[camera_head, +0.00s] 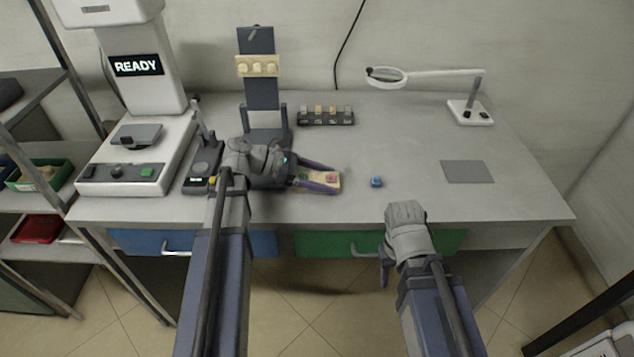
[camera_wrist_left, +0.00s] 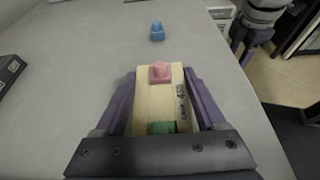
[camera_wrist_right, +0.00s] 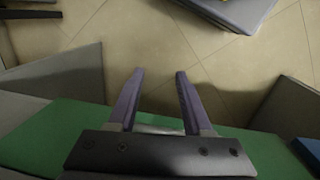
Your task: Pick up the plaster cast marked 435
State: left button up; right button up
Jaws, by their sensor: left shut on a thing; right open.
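A cream plaster cast (camera_head: 324,186) with a pink piece on top is at the front middle of the desk. The left wrist view shows the cast (camera_wrist_left: 146,105) lengthwise between the fingers, with a pink piece (camera_wrist_left: 159,73) at its far end and a green piece (camera_wrist_left: 161,128) at its near end. Dark lettering on its right side is too small to read surely. My left gripper (camera_head: 335,181) is shut on this cast; I cannot tell whether the cast touches the desk. My right gripper (camera_wrist_right: 160,74) is open and empty, low in front of the desk's green drawer.
A small blue piece (camera_head: 376,182) lies right of the cast. Another cream cast (camera_head: 257,68) sits high on a dark stand. Behind are a dark rack of small pieces (camera_head: 326,117) and a magnifier lamp (camera_head: 388,78). A grey mat (camera_head: 467,172) lies right; the desk between is clear.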

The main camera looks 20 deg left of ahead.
pick_arm(q)
jog(key=c, duration=0.8)
jog(key=shift+c, duration=0.2)
jog(key=shift+r, duration=0.1)
